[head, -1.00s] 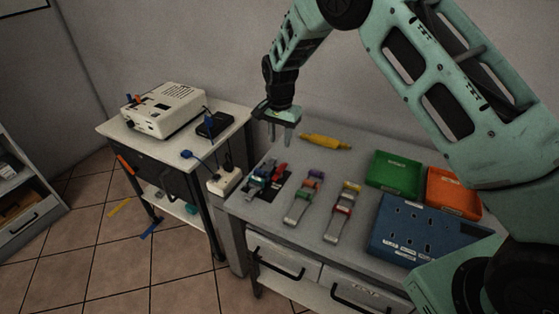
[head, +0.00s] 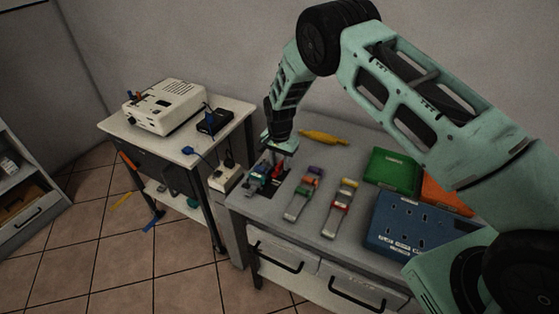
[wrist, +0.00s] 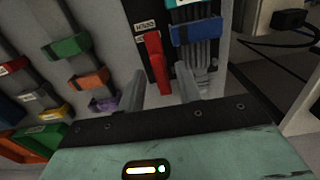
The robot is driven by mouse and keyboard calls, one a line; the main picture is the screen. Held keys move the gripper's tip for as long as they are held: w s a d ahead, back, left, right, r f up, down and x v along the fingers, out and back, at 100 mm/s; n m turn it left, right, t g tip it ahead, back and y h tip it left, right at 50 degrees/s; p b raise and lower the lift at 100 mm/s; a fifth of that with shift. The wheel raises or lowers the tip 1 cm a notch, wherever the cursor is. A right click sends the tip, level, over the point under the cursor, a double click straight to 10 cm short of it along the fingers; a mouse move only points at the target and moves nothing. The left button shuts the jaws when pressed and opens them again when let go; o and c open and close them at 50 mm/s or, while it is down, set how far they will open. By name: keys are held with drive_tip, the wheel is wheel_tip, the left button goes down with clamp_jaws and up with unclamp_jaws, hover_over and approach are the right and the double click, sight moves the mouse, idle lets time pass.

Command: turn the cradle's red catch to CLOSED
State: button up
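The red catch (wrist: 154,58) is a narrow lever on the dark base plate of the cradle (wrist: 172,22). It lies nearly lengthwise in the wrist view, beside two small white labels (wrist: 146,33) whose words I cannot read surely. My gripper (wrist: 160,88) is open, its two fingers apart on either side of the catch's near end; I cannot tell whether they touch it. A blue clamp (wrist: 197,31) over grey cable strands is just right of the catch. In the head view my gripper (head: 281,155) is low over the cradle (head: 262,178) and partly hides the catch.
Two strapped cable holders (head: 303,196) (head: 341,210) stand right of the cradle. A yellow tool (head: 324,137) lies behind. Green (head: 392,167) and orange (head: 446,194) trays and a blue panel (head: 410,226) fill the bench's right. A white power strip (head: 225,178) is left.

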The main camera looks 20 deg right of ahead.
clamp_jaws()
drive_tip(key=shift+f+n+b, duration=0.1)
drive_tip(key=shift+n+b, duration=0.3)
drive_tip(key=shift+b, duration=0.05)
drive_tip(key=shift+n+b, duration=0.9)
drive_tip(key=shift+b, duration=0.05)
drive_tip(key=n+b, duration=0.2)
drive_tip(key=n, duration=0.1)
drive_tip(key=shift+n, duration=0.3)
drive_tip(key=n+b, duration=0.3)
drive_tip(key=n, duration=0.3)
drive_tip(key=n+b, duration=0.1)
drive_tip(key=n, duration=0.4)
drive_tip(key=shift+n, duration=0.5)
